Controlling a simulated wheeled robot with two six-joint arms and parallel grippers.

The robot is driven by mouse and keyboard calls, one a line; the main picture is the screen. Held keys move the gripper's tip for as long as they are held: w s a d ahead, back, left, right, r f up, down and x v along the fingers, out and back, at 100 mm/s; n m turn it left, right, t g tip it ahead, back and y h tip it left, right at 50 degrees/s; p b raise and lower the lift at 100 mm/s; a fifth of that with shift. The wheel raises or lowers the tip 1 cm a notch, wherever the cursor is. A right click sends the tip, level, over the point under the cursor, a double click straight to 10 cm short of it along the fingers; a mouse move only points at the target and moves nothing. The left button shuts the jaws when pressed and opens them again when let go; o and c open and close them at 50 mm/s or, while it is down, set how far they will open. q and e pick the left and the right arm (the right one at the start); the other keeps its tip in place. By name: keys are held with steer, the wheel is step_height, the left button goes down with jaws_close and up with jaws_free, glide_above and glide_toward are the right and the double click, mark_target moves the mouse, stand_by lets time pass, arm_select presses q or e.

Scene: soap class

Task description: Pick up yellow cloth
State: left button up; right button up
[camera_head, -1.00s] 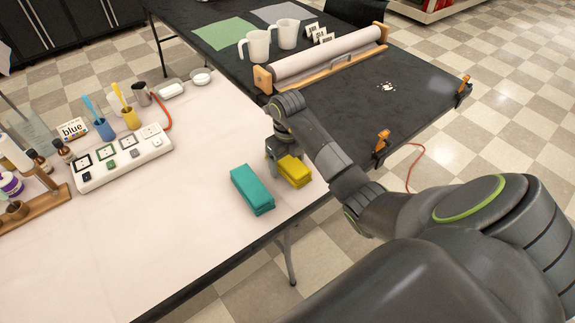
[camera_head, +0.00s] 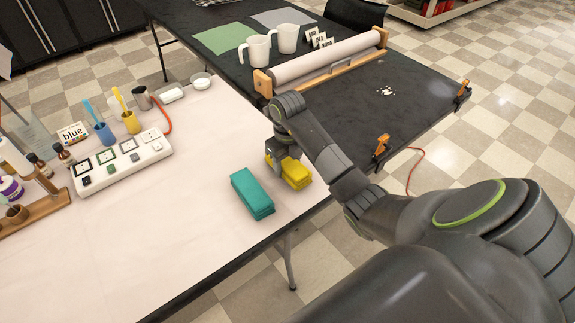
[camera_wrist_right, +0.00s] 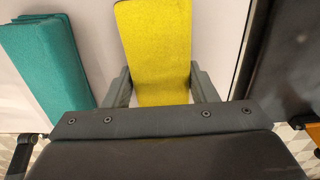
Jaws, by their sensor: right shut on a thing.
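The yellow cloth (camera_head: 295,173) is a folded block near the right edge of the white table, and it also shows in the right wrist view (camera_wrist_right: 157,45). My right gripper (camera_head: 277,160) is over its left end. In the wrist view the gripper (camera_wrist_right: 160,82) has one finger on each side of the cloth and is shut on it. In the head view I cannot clearly tell whether the cloth is touching the table. My left gripper is not in view.
A teal folded cloth (camera_head: 252,193) lies just left of the yellow one. A dark table (camera_head: 410,105) with a paper roll (camera_head: 325,58) adjoins behind. The front middle of the white table is clear.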

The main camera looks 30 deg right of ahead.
mark_target(287, 161)
step_height(287, 161, up, 8)
steer(key=p, duration=0.5)
steer(key=shift+r+p, duration=0.5)
steer(key=shift+p, duration=0.35)
steer(key=shift+o, duration=1.3)
steer(key=shift+c, duration=0.9)
